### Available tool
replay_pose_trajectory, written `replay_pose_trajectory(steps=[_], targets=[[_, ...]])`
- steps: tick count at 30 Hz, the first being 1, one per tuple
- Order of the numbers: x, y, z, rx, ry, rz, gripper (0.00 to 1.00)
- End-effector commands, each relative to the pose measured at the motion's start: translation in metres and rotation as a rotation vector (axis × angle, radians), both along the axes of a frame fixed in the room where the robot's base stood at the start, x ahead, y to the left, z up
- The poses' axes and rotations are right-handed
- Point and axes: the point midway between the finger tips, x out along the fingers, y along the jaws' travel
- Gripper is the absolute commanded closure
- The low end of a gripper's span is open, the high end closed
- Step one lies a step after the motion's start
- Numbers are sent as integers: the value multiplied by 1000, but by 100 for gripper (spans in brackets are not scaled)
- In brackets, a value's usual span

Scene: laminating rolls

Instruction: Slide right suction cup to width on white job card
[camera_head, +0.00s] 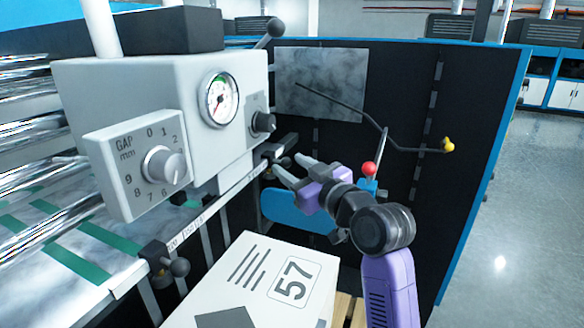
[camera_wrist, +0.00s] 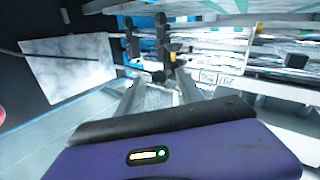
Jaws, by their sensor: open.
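The scaled rail (camera_head: 215,207) runs along the machine's front edge. The right suction cup's black holder (camera_head: 275,152) sits at the rail's far end, with a dark knob. The left holder (camera_head: 165,263) sits at the near end. The cups themselves are not clear. My gripper (camera_head: 293,170) is open and empty, its fingers just right of the right holder; contact cannot be told. In the wrist view, my gripper (camera_wrist: 154,88) points towards dark clamp-like parts (camera_wrist: 161,38).
A red-knobbed lever (camera_head: 369,170) stands just behind my wrist. A bent rod with a yellow end (camera_head: 447,144) crosses the black panel. The white gauge and dial housing (camera_head: 160,100) stands left of the gripper, with chrome rollers beyond. Floor at the right is clear.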

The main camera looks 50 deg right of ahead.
Motion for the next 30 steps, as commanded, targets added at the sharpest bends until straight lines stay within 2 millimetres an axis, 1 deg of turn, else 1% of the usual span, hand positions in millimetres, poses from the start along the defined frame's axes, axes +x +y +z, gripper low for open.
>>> replay_pose_trajectory(steps=[9, 12, 15, 19, 30], targets=[[-48, 11, -2, -2, 1, -3, 55], [-60, 14, -2, 0, 1, -2, 55], [-68, 16, -2, 0, 2, -2, 55], [-73, 17, -1, 0, 1, -1, 55], [-72, 17, -1, 0, 1, -1, 55]])
